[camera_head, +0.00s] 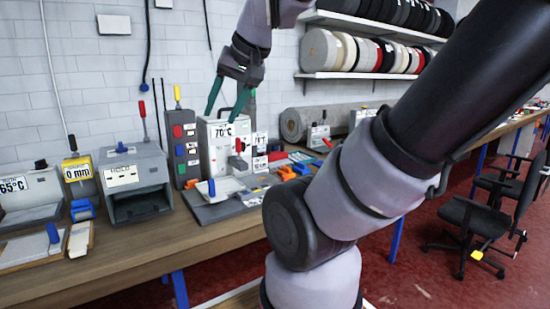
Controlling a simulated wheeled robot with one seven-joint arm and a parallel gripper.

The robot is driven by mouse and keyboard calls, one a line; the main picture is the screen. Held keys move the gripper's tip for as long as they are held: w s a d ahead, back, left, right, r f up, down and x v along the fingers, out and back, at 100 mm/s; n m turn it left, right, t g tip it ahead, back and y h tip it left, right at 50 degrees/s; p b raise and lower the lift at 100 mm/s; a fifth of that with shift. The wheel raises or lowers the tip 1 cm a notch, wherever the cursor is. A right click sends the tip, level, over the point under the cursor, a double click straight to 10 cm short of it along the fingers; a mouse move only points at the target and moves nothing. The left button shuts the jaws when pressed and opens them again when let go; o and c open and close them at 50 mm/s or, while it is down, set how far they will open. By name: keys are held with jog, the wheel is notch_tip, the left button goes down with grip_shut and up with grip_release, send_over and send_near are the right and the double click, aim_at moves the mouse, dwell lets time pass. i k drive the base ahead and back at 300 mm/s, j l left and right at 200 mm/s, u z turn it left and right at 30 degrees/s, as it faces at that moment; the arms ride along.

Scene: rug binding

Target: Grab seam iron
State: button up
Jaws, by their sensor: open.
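My gripper (228,103) hangs in the upper middle, its two dark green fingers apart and pointing down, with nothing seen between them. In the picture its tips overlap the top of a light grey box labelled 70°C (215,155) on the bench; I cannot tell how far above or in front they are. No item is clearly readable as the seam iron. A flat pale piece with a blue upright handle (212,187) lies on a grey plate in front of that box. A similar blue-handled piece (52,233) lies at the far left. My arm hides part of the bench.
The wooden bench (150,262) is crowded along the wall: a grey open-fronted box (133,185), a yellow 0 mm unit (78,178), a dark switch tower (183,145) and orange clamps (294,171). Rolls (350,52) fill shelves behind. Chairs (480,225) stand at right.

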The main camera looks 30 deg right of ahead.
aim_at(280, 156)
jog(key=i+l, duration=0.15)
jog(key=l, duration=0.5)
jog(key=i+l+u, duration=0.15)
jog(key=l, duration=0.5)
jog(key=i+l, duration=0.1)
jog(key=l, duration=0.6)
jog(key=i+l+u, duration=0.1)
jog(key=l, duration=0.55)
jog(key=i+l, duration=0.15)
jog(key=l, duration=0.55)
jog(key=i+l+u, duration=0.15)
jog(key=l, duration=0.55)
jog(key=k, duration=0.1)
